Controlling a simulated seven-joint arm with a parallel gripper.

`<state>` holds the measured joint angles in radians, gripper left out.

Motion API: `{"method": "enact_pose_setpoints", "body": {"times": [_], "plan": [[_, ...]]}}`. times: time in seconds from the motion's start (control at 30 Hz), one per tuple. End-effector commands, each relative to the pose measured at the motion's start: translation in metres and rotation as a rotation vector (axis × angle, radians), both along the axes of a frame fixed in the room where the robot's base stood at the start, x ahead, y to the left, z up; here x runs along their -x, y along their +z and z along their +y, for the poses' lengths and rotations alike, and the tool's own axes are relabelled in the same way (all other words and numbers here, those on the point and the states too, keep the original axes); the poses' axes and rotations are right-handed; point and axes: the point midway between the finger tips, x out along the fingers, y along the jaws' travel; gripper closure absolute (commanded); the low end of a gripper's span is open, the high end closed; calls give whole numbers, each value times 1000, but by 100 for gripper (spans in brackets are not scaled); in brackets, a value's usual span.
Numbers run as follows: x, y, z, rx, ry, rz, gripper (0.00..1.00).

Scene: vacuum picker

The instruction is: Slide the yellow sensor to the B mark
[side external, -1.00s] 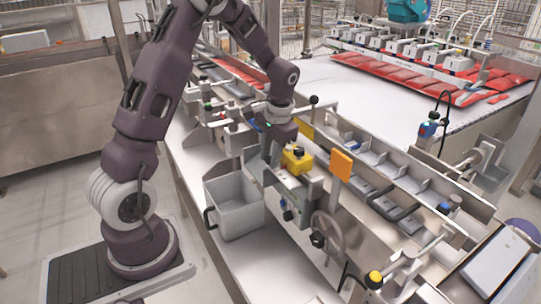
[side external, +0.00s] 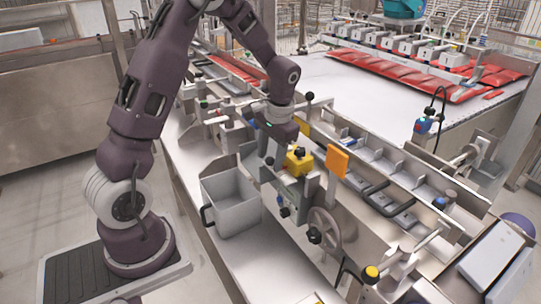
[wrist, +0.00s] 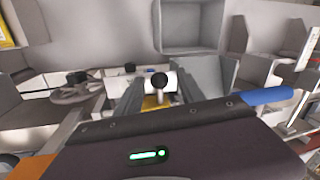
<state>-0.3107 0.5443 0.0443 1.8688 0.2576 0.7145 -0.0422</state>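The yellow sensor (side external: 299,163) is a small block with a black knob, sitting on the metal rail assembly to the left of an orange plate (side external: 337,161). My gripper (side external: 273,150) is low beside the sensor, on its left in the side view. In the wrist view, two grey fingers (wrist: 160,88) stand apart, with the black knob (wrist: 159,79) and a bit of yellow (wrist: 153,103) between them. I cannot tell whether the fingers touch the sensor. The B mark cannot be made out in either view.
A grey open bin (side external: 231,205) hangs on the near side, below my gripper. A handwheel (side external: 325,232) is at the front of the rail. A divided metal trough (side external: 385,165) runs behind the orange plate. Red packs (side external: 430,82) lie on the table beyond.

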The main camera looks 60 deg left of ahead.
Motion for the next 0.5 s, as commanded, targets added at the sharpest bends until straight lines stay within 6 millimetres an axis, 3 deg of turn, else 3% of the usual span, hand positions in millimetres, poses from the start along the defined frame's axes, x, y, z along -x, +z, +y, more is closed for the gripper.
{"method": "enact_pose_setpoints", "body": {"times": [0.17,0.4,0.5], "plan": [[-1,8,-1,0,0,-1,54],[-3,55,-10,-1,-1,-4,54],[-3,66,-13,0,0,-2,54]]}}
